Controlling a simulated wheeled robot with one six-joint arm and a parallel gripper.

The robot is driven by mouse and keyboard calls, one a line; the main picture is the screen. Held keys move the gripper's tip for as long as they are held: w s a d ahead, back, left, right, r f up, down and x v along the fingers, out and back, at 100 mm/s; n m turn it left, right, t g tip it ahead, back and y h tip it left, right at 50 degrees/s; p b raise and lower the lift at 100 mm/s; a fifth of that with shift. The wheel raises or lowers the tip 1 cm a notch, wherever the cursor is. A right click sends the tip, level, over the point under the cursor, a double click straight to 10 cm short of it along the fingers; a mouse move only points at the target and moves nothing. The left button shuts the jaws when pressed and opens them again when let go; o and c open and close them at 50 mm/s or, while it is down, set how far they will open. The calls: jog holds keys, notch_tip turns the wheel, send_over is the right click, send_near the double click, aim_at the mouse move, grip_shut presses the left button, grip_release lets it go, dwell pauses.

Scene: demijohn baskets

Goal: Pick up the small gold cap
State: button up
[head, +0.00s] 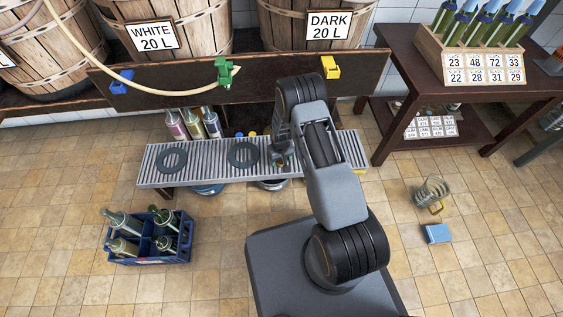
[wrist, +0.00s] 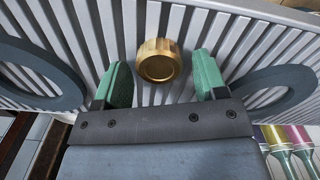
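The small gold cap (wrist: 159,60) is a ribbed round cap lying on the grey slatted bench (wrist: 185,27). In the wrist view it sits just ahead of my gripper (wrist: 162,78), about midway between the two green fingertips, with a gap to each. The fingers are spread wide and hold nothing. In the head view my gripper (head: 281,163) is low over the slatted bench (head: 210,177), right of the middle ring, and the arm and gripper hide most of what lies there. I cannot make out the cap clearly in that view.
Dark rings (head: 172,160) (head: 243,154) lie on the bench to the left of my gripper. Bottles (head: 194,124) stand behind it. A blue bottle crate (head: 150,240) is on the floor at left. A wire basket (head: 432,191) and blue block (head: 437,234) lie at right.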

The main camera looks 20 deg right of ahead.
jog(key=c, duration=0.8)
jog(key=shift+r, duration=0.15)
jog(key=shift+r+p, duration=0.35)
jog(key=shift+r, duration=0.25)
jog(key=s+a+r+p, duration=0.2)
jog(key=a+r, duration=0.1)
jog(key=a, duration=0.1)
jog(key=s+a+r+p, duration=0.2)
jog(key=a+r, duration=0.2)
jog(key=s+a+r+p, duration=0.2)
jog(key=s+a+r, duration=0.1)
jog(key=a+r, duration=0.1)
jog(key=shift+s+r, duration=0.1)
jog(key=shift+r, duration=0.15)
